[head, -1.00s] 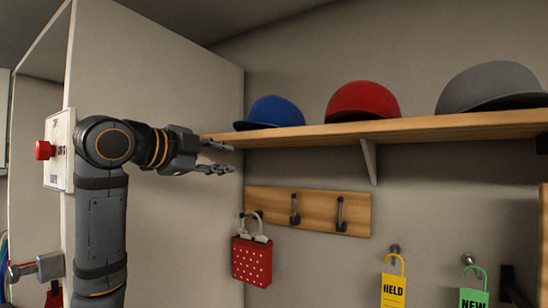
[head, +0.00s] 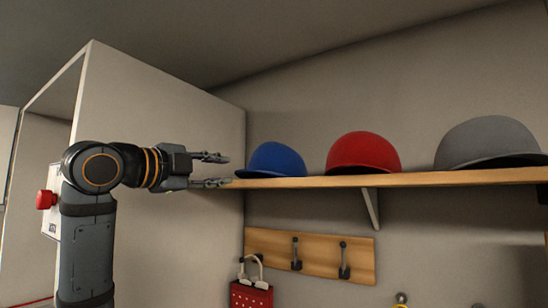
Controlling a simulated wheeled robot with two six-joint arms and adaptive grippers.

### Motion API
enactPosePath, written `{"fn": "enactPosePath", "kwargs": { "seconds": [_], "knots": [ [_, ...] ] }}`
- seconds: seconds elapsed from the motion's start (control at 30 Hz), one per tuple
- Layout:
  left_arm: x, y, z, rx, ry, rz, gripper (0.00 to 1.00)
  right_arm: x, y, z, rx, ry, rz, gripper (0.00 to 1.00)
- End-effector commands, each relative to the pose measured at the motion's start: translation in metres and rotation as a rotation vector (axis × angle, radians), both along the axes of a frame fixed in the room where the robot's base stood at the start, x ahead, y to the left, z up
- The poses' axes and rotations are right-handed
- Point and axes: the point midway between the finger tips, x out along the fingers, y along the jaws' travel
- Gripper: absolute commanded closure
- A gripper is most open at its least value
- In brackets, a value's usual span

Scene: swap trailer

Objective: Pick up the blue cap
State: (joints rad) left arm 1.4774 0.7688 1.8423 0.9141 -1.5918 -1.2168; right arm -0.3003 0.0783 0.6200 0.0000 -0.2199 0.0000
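The blue cap (head: 275,160) sits on the left end of a wooden shelf (head: 330,182), its brim toward the left front. My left gripper (head: 226,170) is open and empty, to the left of the cap, with its fingers pointing right toward it. One finger is above the other, and the lower one is near the shelf's left end. A gap shows between the fingertips and the cap in the head view; the distance in depth is hard to tell. My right gripper is not in view.
A red cap (head: 363,153) and a grey cap (head: 487,143) sit farther right on the shelf. Below are a wooden hook rail (head: 320,254) and a red lockout hasp or padlock holder (head: 251,294). A tall pale panel (head: 165,110) stands behind my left arm.

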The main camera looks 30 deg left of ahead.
Motion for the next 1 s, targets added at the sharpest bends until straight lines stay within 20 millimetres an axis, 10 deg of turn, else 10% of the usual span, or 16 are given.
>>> {"fn": "enactPosePath", "kwargs": {
  "seconds": [0.43, 0.67, 1.0],
  "knots": [
    [0.034, -0.008, 0.000, 0.000, 0.000, -0.001, 0.70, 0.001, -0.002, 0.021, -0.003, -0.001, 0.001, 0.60],
    [0.034, -0.008, 0.000, 0.000, 0.000, -0.001, 0.99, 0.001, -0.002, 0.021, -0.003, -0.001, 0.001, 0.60],
    [0.034, -0.008, 0.000, 0.000, 0.000, -0.001, 1.00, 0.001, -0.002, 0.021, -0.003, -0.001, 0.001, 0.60]
  ]
}}
